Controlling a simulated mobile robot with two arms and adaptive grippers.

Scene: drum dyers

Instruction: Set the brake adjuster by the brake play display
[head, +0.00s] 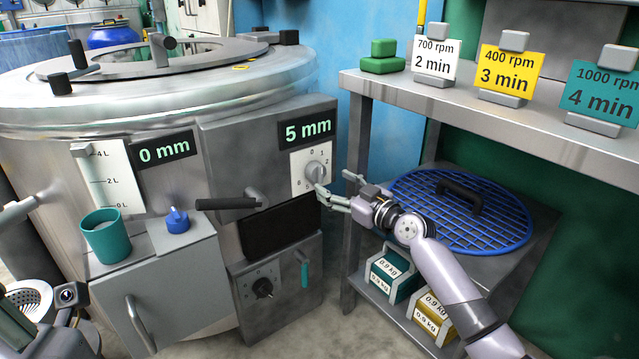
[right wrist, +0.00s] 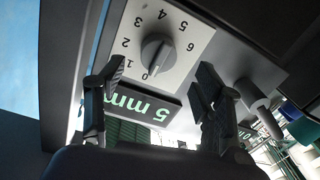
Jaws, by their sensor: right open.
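A grey knob (head: 316,172) sits on a white dial plate numbered from 0 to 6 on the machine's front. It also shows in the right wrist view (right wrist: 155,53), upside down, with its mark at about 0. The display (head: 308,130) above it reads 5 mm and shows again in the right wrist view (right wrist: 140,106). My right gripper (head: 335,186) is open and empty just in front of the knob. In the right wrist view its fingers (right wrist: 160,84) stand apart, one to each side of the knob. Dark parts of my left gripper (head: 68,295) show at the lower left; its fingers are unclear.
Another display (head: 164,149) reads 0 mm. A black-gripped lever (head: 228,203) juts out left of the dial. A teal cup (head: 106,235) and a blue knob (head: 177,220) are further left. A shelf table (head: 400,92) with timing cards and a blue grate (head: 500,235) stands right.

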